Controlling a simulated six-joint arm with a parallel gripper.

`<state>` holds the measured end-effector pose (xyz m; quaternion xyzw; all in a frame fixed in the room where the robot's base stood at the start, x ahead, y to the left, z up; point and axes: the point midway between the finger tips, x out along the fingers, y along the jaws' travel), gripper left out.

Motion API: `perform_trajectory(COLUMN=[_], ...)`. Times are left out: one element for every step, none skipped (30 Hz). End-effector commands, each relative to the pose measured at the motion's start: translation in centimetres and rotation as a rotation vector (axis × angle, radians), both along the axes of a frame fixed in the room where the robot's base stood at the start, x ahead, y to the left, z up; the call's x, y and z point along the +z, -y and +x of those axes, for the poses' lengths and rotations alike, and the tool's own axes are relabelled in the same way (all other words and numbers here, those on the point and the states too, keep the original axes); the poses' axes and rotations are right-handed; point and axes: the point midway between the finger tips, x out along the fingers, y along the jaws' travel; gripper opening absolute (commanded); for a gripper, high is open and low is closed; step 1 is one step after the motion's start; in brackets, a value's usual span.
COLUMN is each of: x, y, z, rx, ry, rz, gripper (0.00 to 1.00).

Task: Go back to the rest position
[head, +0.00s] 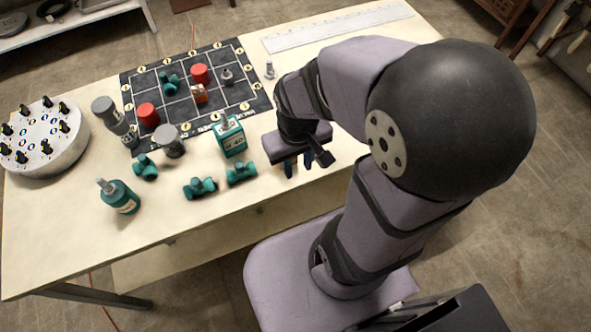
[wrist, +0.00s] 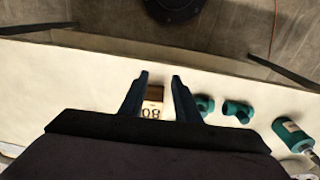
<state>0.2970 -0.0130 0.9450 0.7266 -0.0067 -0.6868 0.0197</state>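My gripper (head: 298,164) hangs low over the front part of the table, right of the teal fittings. In the wrist view its two dark fingers (wrist: 160,79) are apart. A small block with a brown top and a pale face marked "80" (wrist: 152,104) shows between and beyond the fingers. Gaps show beside it, so it is not gripped. I cannot tell its exact height relative to the fingertips. In the head view the gripper mostly hides this spot.
Teal pipe fittings (head: 200,188), a teal bottle (head: 119,197) and a teal box (head: 231,139) stand left of my gripper. Behind are a dark grid mat (head: 240,93) with several parts, and a ruler (head: 340,27). A round white holder (head: 42,160) is far left. Table's right is mostly clear.

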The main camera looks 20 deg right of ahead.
Motion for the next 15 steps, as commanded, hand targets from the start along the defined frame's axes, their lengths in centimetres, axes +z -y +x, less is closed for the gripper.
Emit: perform_trajectory(x=[0.1, 0.2, 0.2, 0.2, 0.3, 0.3, 0.3, 0.3, 0.3, 0.3, 0.3, 0.3, 0.3, 0.3, 0.3], y=[-0.6, -0.8, -1.1, -1.2, -1.3, -1.4, -1.4, -1.4, -1.3, -1.3, -1.3, -1.3, -1.3, -1.3, -1.3], z=[-0.7, -1.1, -1.4, -1.6, -1.7, -1.8, -1.8, -1.8, -1.8, -1.8, -1.8, -1.8, -1.8, -1.8, -1.8], rx=[-0.006, -0.009, -0.012, -0.013, -0.014, -0.015, -0.015, -0.015, -0.015, -0.015, -0.015, -0.016, -0.016, -0.016, -0.016], ry=[-0.023, -0.033, -0.045, -0.051, -0.054, -0.057, -0.058, -0.058, -0.058, -0.058, -0.057, -0.057, -0.057, -0.057, -0.057], rz=[0.016, 0.022, 0.030, 0.034, 0.036, 0.038, 0.038, 0.038, 0.038, 0.038, 0.037, 0.037, 0.037, 0.037, 0.037], gripper=[0.29, 0.29, 0.29, 0.29, 0.29, 0.29, 0.29, 0.29, 0.29, 0.29, 0.29, 0.29, 0.29, 0.29, 0.29])
